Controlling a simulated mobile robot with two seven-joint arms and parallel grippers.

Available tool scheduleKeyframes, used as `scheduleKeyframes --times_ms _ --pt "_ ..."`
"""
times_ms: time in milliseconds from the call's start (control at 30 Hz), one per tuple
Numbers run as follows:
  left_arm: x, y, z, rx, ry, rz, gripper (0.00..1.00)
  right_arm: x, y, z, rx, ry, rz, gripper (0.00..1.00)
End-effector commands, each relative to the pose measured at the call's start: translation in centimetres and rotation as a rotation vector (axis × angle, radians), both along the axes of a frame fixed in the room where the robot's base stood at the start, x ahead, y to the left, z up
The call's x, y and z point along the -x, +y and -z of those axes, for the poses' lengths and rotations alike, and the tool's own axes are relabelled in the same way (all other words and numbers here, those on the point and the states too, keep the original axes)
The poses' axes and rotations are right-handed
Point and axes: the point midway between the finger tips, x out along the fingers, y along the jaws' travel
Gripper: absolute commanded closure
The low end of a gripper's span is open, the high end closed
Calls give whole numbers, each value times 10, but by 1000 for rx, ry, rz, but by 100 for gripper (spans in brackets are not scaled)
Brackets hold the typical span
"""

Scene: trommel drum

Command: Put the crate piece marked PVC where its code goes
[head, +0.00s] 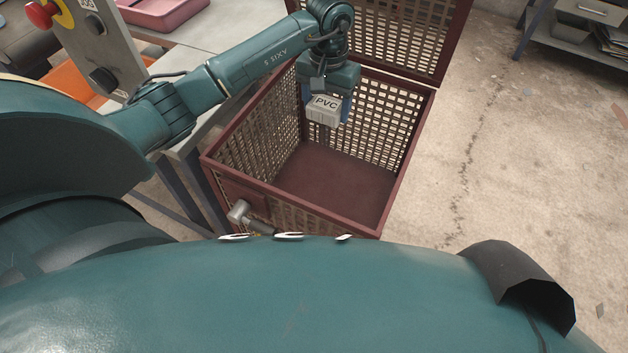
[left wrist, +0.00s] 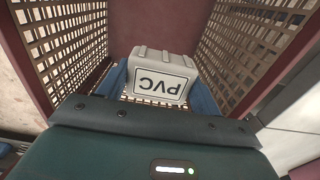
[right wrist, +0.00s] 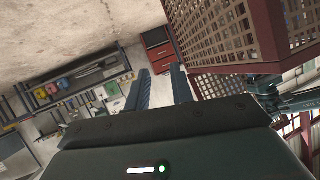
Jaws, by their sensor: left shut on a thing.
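A grey crate piece (head: 323,116) carries a label reading PVC. My left gripper (head: 327,102) is shut on it, with blue fingers on either side. It hangs inside or just over the open top of a maroon-framed lattice cage (head: 218,168), near the back, above the bare maroon floor. In the left wrist view the piece (left wrist: 160,72) sits between the fingers, its label upside down, with lattice walls around. My right gripper (right wrist: 163,85) shows only in the right wrist view; its fingers are apart, with nothing between them. No code marking is readable on the cage.
The cage's lattice lid (head: 405,40) stands raised at the back. A grey metal fitting (head: 240,212) sits on the near left side. A bench (head: 195,42) with a pink tray (head: 165,12) and a panel with a red button (head: 40,14) is at left. Concrete floor (head: 500,140) lies open at right.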

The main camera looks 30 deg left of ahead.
Motion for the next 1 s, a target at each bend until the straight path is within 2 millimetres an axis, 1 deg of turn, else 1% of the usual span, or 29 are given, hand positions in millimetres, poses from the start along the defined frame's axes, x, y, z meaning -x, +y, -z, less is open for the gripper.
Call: scheduleKeyframes --times_ms 133,167,467,667,767,867,1000 --pt "0 0 0 0 0 0 59 0 0 -1 0 -1 0 77" --pt "0 0 0 0 0 0 34 0 0 -1 1 -1 0 77" --pt "0 0 0 0 0 0 10 0 0 -1 1 -1 1 77" --pt "0 0 0 0 0 0 9 0 0 -1 1 -1 1 77" --pt "0 0 -5 0 -1 0 9 0 0 -4 1 -1 1 77" --pt "0 0 -19 0 -2 1 9 1 0 -9 6 8 -1 77" --pt "-1 1 -50 -1 -3 -1 9 0 0 -16 28 30 -11 77"
